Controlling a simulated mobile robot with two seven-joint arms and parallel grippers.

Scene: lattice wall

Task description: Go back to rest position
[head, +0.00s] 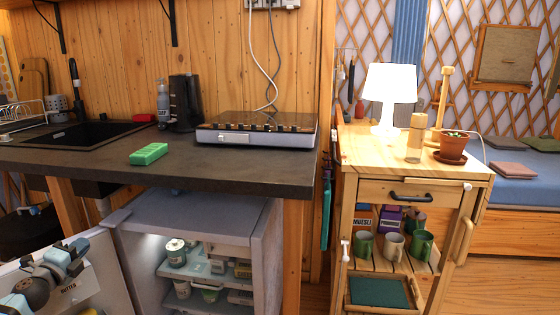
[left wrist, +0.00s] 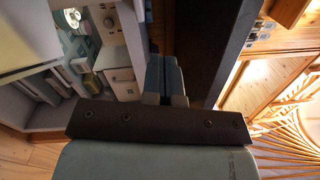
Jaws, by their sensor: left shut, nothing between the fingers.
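My left gripper (head: 68,257) is at the lower left of the head view, in front of the opened fridge door (head: 100,276). In the left wrist view its two blue-grey fingers (left wrist: 165,78) are together with nothing between them. The open fridge (head: 262,250) stands under the counter, with jars and boxes on its lit shelves. Part of its inside also shows at the left of the left wrist view. My right gripper is not in the head view.
The dark counter (head: 230,172) overhangs the fridge; a green box (head: 148,154) and a hob (head: 258,130) are on it. A wooden cart (head: 411,192) with a lamp (head: 389,92), a plant and mugs stands at right. Floor shows at far right.

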